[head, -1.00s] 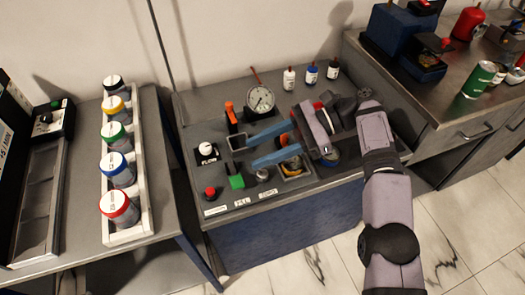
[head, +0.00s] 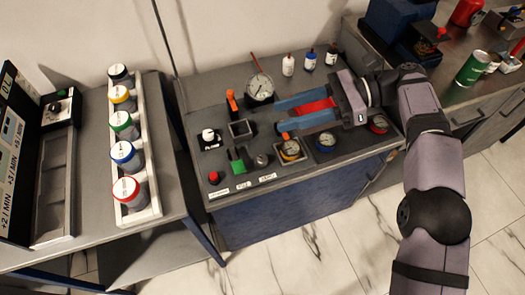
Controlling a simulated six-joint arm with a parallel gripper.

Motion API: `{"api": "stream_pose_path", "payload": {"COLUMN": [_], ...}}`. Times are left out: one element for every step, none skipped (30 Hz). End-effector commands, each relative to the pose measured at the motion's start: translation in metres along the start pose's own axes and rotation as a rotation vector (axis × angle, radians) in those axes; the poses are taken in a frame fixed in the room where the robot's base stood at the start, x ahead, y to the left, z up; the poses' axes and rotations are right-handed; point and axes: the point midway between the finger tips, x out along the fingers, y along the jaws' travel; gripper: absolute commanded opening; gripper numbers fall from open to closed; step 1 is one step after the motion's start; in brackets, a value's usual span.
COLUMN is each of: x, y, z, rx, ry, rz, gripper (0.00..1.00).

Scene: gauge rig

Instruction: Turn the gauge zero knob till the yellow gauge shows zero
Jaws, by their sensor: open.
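The yellow gauge (head: 290,150) is a small round dial with a yellow rim in a square mount near the bench's front edge. Its reading is too small to tell. A small silver knob (head: 262,160) stands just left of it; I cannot tell whether this is the gauge zero knob. My gripper (head: 279,115) is open above the bench, its two blue fingers pointing left. The lower finger is just above the yellow gauge in the picture, and no contact can be made out. A red area shows between the fingers; I cannot tell what it belongs to.

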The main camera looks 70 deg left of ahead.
Motion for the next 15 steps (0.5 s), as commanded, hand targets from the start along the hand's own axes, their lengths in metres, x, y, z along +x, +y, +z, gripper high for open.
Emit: {"api": "stream_pose_path", "payload": {"x": [-0.002, -0.002, 0.000, 0.001, 0.003, 0.007, 0.010, 0.014, 0.020, 0.025, 0.030, 0.035, 0.040, 0.044, 0.049], "y": [0.003, 0.003, 0.004, 0.004, 0.005, 0.006, 0.006, 0.007, 0.008, 0.009, 0.010, 0.012, 0.013, 0.014, 0.016], "z": [0.001, -0.002, -0.007, -0.011, -0.016, -0.024, -0.030, -0.037, -0.048, -0.057, -0.066, -0.078, -0.088, -0.098, -0.110], "rx": [0.046, 0.072, 0.100, 0.122, 0.141, 0.166, 0.182, 0.198, 0.218, 0.231, 0.242, 0.256, 0.265, 0.272, 0.277], "ry": [-0.024, -0.038, -0.057, -0.070, -0.082, -0.097, -0.107, -0.114, -0.122, -0.127, -0.129, -0.129, -0.127, -0.124, -0.115], "rz": [-0.012, -0.021, -0.034, -0.046, -0.057, -0.074, -0.089, -0.103, -0.122, -0.136, -0.151, -0.171, -0.187, -0.204, -0.226], "gripper": [0.41, 0.41, 0.41, 0.41, 0.41, 0.41, 0.41, 0.41, 0.41, 0.41, 0.41, 0.41, 0.41, 0.41, 0.41]}}
